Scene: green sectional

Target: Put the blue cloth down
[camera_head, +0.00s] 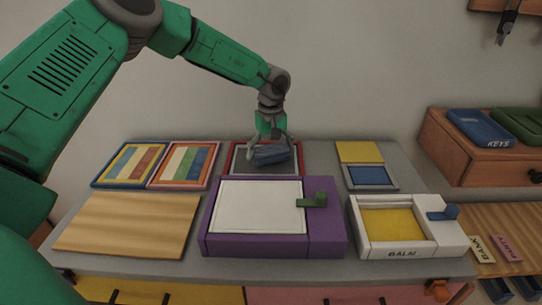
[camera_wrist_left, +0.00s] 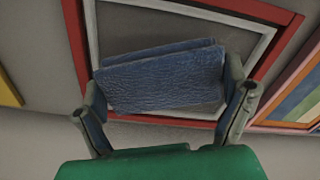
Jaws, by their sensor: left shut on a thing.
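My left gripper (camera_head: 270,146) reaches down at the back middle of the table and is shut on the folded blue cloth (camera_head: 271,154). In the left wrist view the cloth (camera_wrist_left: 165,78) lies between the two fingers of the gripper (camera_wrist_left: 167,98), one finger at each side. The cloth is over a red-framed tray (camera_head: 235,158) with a grey inner border, which also shows in the left wrist view (camera_wrist_left: 77,50). I cannot tell whether the cloth touches the tray's floor. My right gripper is not in view.
A purple box (camera_head: 328,235) with a white panel stands just in front of the red-framed tray. Two striped framed panels (camera_head: 128,165) and a wooden board (camera_head: 128,224) are at left. A white box (camera_head: 440,236) with yellow inside and a small blue-topped tray (camera_head: 370,177) are at right.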

